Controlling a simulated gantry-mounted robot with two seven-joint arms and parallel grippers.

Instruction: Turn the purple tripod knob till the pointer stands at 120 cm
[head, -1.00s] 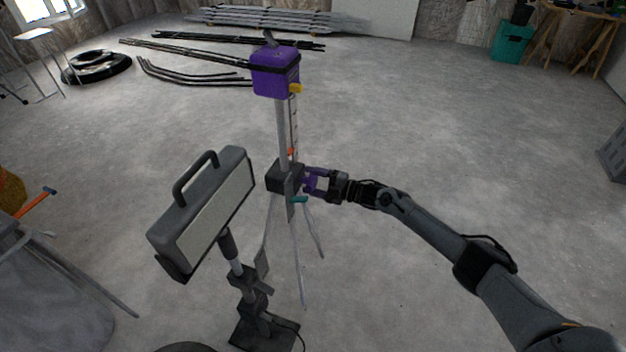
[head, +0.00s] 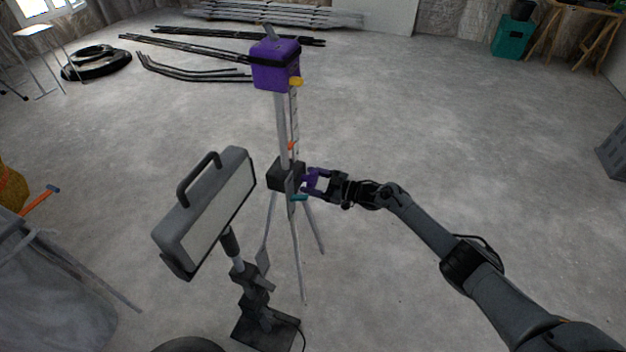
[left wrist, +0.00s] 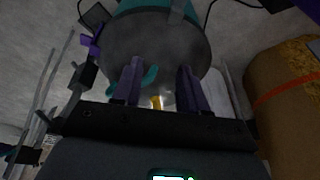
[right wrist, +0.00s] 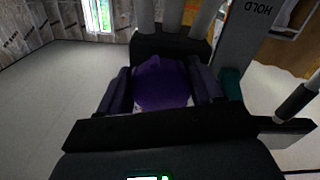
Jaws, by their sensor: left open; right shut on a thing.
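The purple tripod knob (head: 309,182) is on the right side of the tripod's dark block (head: 284,173). My right gripper (head: 314,182) is shut on it; in the right wrist view the knob (right wrist: 162,85) fills the space between the fingers. The orange pointer (head: 291,146) is just above the block, beside the upright scale (head: 295,118); its numbers are too small to read. A purple head (head: 275,68) tops the mast. My left gripper (left wrist: 158,88) is open with nothing visibly gripped; a dark round thing with teal parts lies beyond its fingers. It is not seen in the head view.
A teal lever (head: 298,198) is just below the block. A grey lamp with a handle (head: 205,210) stands close, front left of the tripod. A grey-covered table (head: 50,270) is at left. Dark pipes (head: 195,68) lie behind.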

